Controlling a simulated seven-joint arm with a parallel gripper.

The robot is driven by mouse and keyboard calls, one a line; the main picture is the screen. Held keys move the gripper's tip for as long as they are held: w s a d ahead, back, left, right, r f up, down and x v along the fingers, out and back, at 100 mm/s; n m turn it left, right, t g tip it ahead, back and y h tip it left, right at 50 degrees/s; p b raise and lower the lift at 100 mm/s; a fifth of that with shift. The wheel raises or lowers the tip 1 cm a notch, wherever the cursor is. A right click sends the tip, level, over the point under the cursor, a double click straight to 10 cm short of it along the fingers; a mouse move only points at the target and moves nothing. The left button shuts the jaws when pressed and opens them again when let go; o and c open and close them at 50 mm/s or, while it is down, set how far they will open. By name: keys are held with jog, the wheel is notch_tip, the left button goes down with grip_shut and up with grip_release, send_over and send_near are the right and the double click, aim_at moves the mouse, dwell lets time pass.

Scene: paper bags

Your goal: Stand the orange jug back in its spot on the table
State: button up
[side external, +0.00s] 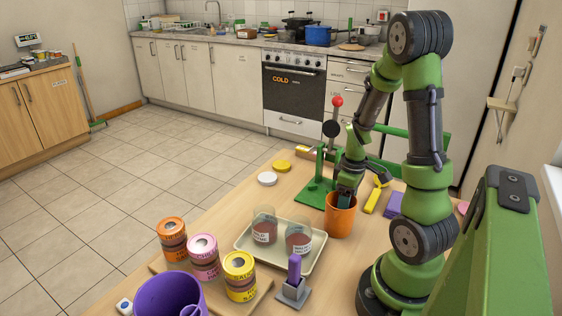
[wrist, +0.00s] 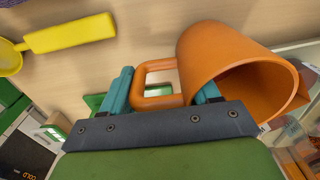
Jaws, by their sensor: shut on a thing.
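The orange jug (side external: 340,221) looks upright at the right of the wooden table, in front of the green stand. In the wrist view the jug (wrist: 222,62) shows its open mouth to the right and its loop handle (wrist: 155,66) to the left. My gripper (side external: 346,196) points down at the jug's rim. In the wrist view my gripper (wrist: 164,92) is shut on the jug, its teal fingers to either side of the handle. The exact finger contact is partly hidden. I cannot tell whether the jug's base touches the table.
A tray (side external: 245,244) with two labelled glass jars stands left of the jug. A green stand with a red knob (side external: 318,193) is close behind. A yellow utensil (side external: 372,200) and purple block (side external: 394,205) lie right. Several tins and a purple pot (side external: 168,296) are at the front.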

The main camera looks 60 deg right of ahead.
jog(key=o, duration=1.5)
notch_tip(320, 180, up, 12)
jog(key=shift+s+f, duration=0.1)
jog(key=w+a+r+m+t, duration=0.1)
jog(key=a+r+t, duration=0.1)
jog(key=a, duration=0.6)
jog(key=w+a+r+m+t+y, duration=0.1)
jog(key=a+r, duration=0.3)
jog(key=a, duration=0.4)
jog(key=w+a+r+m+t+y, duration=0.1)
jog(key=w+a+r+m+t, duration=0.1)
jog(key=a, duration=0.6)
jog(key=shift+a+r+t, duration=0.3)
jog(key=shift+r+t, duration=0.55)
jog(key=shift+t, duration=0.15)
jog(key=shift+w, duration=0.1)
